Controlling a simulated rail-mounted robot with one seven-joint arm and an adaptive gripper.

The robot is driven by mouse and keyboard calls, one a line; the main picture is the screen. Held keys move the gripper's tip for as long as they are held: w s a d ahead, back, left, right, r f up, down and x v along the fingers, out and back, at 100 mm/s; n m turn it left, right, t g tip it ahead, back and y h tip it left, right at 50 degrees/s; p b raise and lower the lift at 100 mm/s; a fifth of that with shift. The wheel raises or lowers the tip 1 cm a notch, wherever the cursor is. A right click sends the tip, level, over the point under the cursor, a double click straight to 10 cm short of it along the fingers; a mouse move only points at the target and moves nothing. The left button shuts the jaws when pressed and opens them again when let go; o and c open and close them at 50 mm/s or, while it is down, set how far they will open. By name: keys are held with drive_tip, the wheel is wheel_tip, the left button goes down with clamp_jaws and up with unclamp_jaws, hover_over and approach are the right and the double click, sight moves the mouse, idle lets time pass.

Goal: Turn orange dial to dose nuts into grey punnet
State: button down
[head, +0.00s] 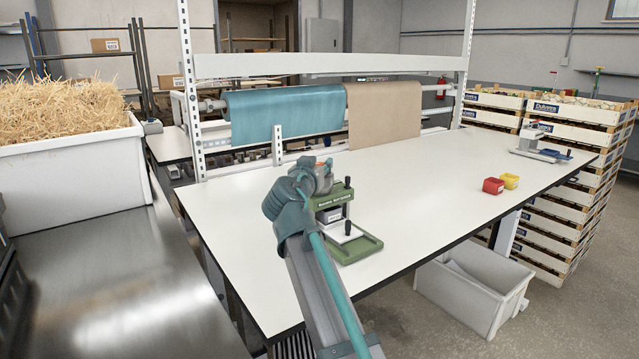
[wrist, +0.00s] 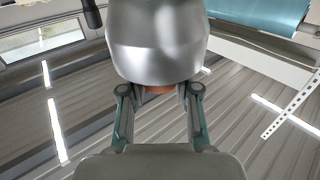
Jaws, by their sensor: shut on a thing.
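A green dispenser (head: 328,201) with black knobs and an open green base stands on the white table. The orange dial (head: 321,166) shows as a small patch at its top, beside my gripper (head: 326,163). In the wrist view, the fingers of my gripper (wrist: 159,97) are closed on both sides of the orange dial (wrist: 158,89), below a shiny metal dome (wrist: 156,40) that hides most of the dial. A small grey box (head: 328,215) sits under the dispenser's body; I cannot tell whether it is the grey punnet. My arm hides part of the dispenser's left side. No nuts are visible.
A metal rack with a teal roll (head: 285,110) borders the back. The middle of the table is clear.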

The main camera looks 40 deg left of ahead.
drive_tip(key=shift+a+f+m+t+h+b, duration=0.15)
drive_tip(key=shift+m+t+h+b, duration=0.15)
drive_tip(key=shift+m+h+b, duration=0.7)
drive_tip(key=shift+a+f+m+t+h+b, duration=0.1)
drive_tip(key=shift+m+t+h+b, duration=0.25)
drive_tip(key=shift+h+b, duration=1.1)
drive_tip(key=m+h+b, duration=0.2)
drive_tip(key=h+b, duration=0.1)
drive_tip(key=shift+w+a+r+m, duration=0.1)
drive_tip(key=shift+r+m, duration=0.05)
drive_tip(key=shift+m, duration=0.1)
drive_tip(key=m+h, duration=0.1)
drive_tip(key=h, duration=0.1)
drive_tip(key=m+g+h+b, duration=0.1)
drive_tip(key=m+h, duration=0.1)
drive_tip(key=h, duration=0.1)
drive_tip(key=shift+r+m+h, duration=0.15)
drive_tip(key=shift+m+h, duration=0.15)
drive_tip(key=shift+h, duration=0.05)
drive_tip(key=m+g+h, duration=0.2)
drive_tip(key=h, duration=0.1)
drive_tip(key=shift+m+h, duration=0.4)
drive_tip(key=shift+d+m+g+h, duration=0.25)
drive_tip(key=shift+m+g+h, duration=0.25)
drive_tip(key=shift+g+h, duration=0.15)
drive_tip(key=c, duration=0.8)
unclamp_jaws()
